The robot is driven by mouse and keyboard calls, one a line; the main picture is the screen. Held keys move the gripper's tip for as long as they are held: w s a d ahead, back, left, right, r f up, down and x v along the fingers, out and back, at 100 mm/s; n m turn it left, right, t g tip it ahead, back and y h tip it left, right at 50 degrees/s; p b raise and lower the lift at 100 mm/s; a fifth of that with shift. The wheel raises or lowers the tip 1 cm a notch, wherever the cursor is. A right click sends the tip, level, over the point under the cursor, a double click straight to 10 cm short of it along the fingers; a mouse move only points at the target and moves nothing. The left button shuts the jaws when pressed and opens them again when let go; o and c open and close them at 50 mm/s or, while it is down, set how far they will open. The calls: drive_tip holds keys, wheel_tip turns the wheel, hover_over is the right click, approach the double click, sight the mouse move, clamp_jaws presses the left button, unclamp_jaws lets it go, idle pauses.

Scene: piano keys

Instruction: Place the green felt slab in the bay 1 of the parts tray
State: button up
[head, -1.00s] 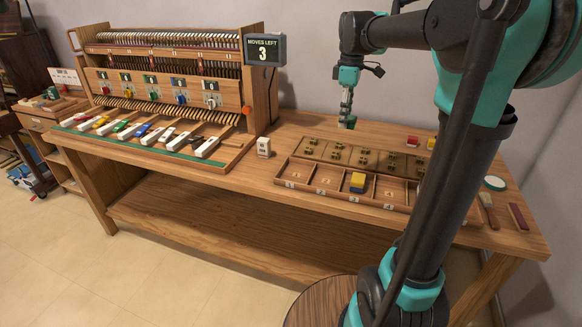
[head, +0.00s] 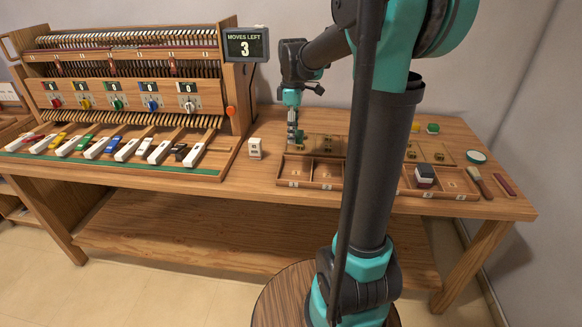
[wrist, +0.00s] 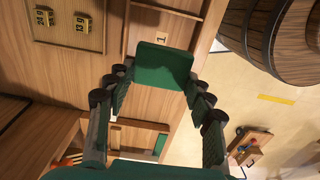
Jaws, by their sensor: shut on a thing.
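My gripper (head: 293,132) is shut on the green felt slab (wrist: 160,66); the wrist view shows the slab between the two fingers (wrist: 157,78). In the head view the slab (head: 298,136) is a small dark green patch below the fingers. It is held near the back left end of the parts tray (head: 310,185). Bay 1 (head: 295,168) is the leftmost front compartment and looks empty. In the wrist view its label "1" (wrist: 161,38) shows just beyond the slab, which hides part of the tray. The slab's height above the tray is hard to tell.
A white block (head: 255,148) stands left of the tray. A white, black and red stack (head: 425,173) sits in a right-hand bay. My arm hides the tray's middle. A brush (head: 478,182) and tape roll (head: 476,157) lie at right. The keyboard model (head: 130,110) fills the left.

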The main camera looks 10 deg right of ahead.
sight(293, 173)
wheel_tip(293, 173, down, 14)
drive_tip(key=shift+r, duration=0.1)
idle(0.4)
drive_tip(key=o, duration=0.8)
drive_tip(key=shift+o, duration=0.2)
wheel_tip(293, 173, up, 12)
drive_tip(key=shift+s+f, duration=0.1)
drive_tip(key=s+d+f+m+t, duration=0.1)
drive_tip(key=s+f+m+t, duration=0.1)
drive_tip(key=s+f+m, duration=0.4)
drive_tip(key=s+d+f+m+t, duration=0.1)
drive_tip(key=s+f+m, duration=0.6)
drive_tip(key=s, duration=0.8)
drive_tip(key=shift+s+d+m+t, duration=0.2)
drive_tip(key=shift+d+m+t, duration=0.15)
drive_tip(key=shift+m+t, duration=0.3)
